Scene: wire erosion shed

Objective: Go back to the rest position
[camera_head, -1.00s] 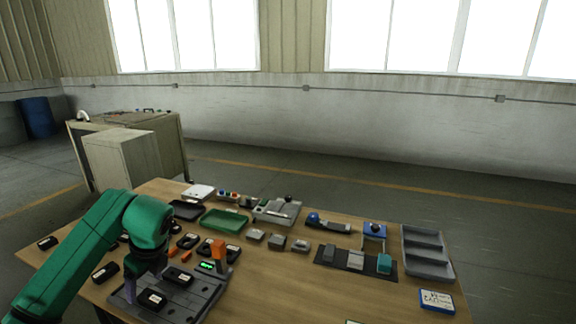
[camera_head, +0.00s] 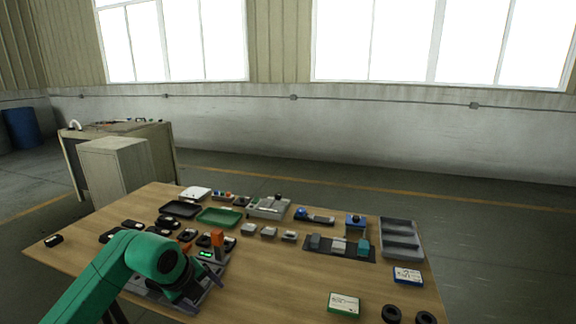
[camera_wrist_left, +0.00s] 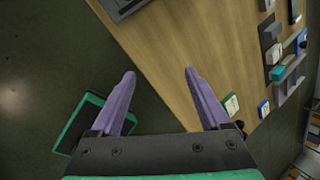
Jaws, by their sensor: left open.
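My left gripper (camera_head: 208,282) is at the near left of the wooden table, beside and partly in front of the grey fixture plate with the orange post (camera_head: 217,240). Its green arm comes in from the lower left and hides part of that plate. In the left wrist view the two purple fingers (camera_wrist_left: 159,76) stand wide apart with nothing between them. Below them show the bare wooden table top (camera_wrist_left: 175,50) and the dark floor past its edge. My right gripper is not in view.
Black labelled parts (camera_head: 132,224), a green tray (camera_head: 219,217) and a grey compartment bin (camera_head: 400,222) stand on the table. A green-edged card (camera_head: 344,304) and black rings (camera_head: 391,314) lie at the near right. The front middle of the table is clear.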

